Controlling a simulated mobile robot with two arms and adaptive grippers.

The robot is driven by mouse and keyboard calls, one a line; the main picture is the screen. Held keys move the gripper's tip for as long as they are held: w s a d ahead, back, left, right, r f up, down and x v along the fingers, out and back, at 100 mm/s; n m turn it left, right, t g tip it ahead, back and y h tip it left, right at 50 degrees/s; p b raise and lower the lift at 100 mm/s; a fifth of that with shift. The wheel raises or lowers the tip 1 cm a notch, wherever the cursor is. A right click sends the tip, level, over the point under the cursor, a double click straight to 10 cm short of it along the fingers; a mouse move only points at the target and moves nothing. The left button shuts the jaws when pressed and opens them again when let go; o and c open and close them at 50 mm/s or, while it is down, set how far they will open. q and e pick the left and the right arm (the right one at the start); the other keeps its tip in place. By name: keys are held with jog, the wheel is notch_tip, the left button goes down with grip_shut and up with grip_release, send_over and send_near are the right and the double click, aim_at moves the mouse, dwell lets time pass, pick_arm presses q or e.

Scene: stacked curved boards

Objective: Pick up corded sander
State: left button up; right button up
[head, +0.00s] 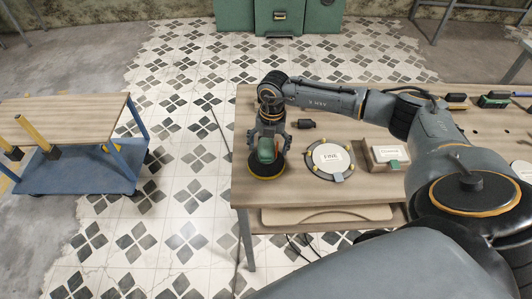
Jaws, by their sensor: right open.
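The corded sander (266,152) stands on the left end of the wooden workbench in the head view. It has a green body and a round dark pad with a yellow rim, close to the table's left edge. My right gripper (269,139) comes down from above, with its open fingers on either side of the sander's upper body. I cannot tell whether the fingers touch it. The gripper hides the sander's top. My left gripper is not in view.
On the wooden workbench (345,100), a round pale disc (328,157) lies right of the sander, then a box (385,154). A small black object (306,124) lies behind. A blue cart (75,172) stands at left, with tiled floor between.

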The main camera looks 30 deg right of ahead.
jog(key=c, duration=0.8)
jog(key=shift+r, duration=0.1)
jog(key=shift+w, duration=0.1)
jog(key=shift+w+r, duration=0.1)
jog(key=shift+r, duration=0.5)
jog(key=shift+c, duration=0.2)
jog(key=s+a+r+b, duration=0.3)
jog(key=s+r+b, duration=0.3)
jog(key=s+r, duration=0.5)
jog(key=s, duration=0.3)
jog(key=shift+a+r, duration=0.25)
jog(key=shift+r, duration=0.1)
jog(key=shift+o, duration=0.4)
jog(key=shift+w, duration=0.15)
